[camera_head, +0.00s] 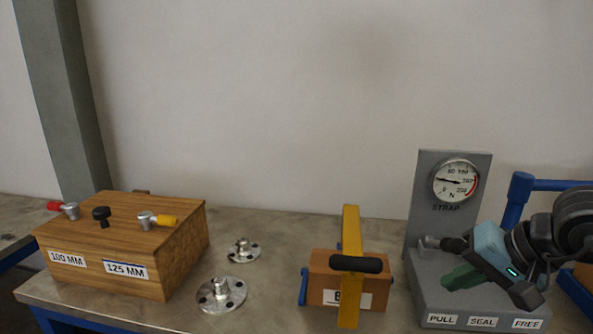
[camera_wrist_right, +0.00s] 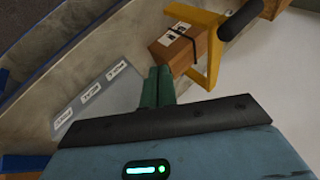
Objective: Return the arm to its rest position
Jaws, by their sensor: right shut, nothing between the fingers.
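My right arm comes in from the right edge in the head view. Its right gripper (camera_head: 459,279) hangs in front of the grey gauge stand (camera_head: 427,185), over the stand's base. The green fingers also show in the right wrist view (camera_wrist_right: 158,87); they are together, with nothing between them. The gripper body hides part of the stand. In the wrist view the fingers point toward the brown block (camera_wrist_right: 184,48), and I cannot tell the distance. My left gripper is not in view.
The stand has a round dial (camera_head: 455,182) and PULL, SEAL, FREE labels. A yellow bar (camera_head: 350,225) with a black handle (camera_head: 356,264) crosses the brown block. Two metal flanges (camera_head: 221,294) (camera_head: 243,250) and a wooden box (camera_head: 125,240) stand left. A blue rail (camera_head: 520,190) is at right.

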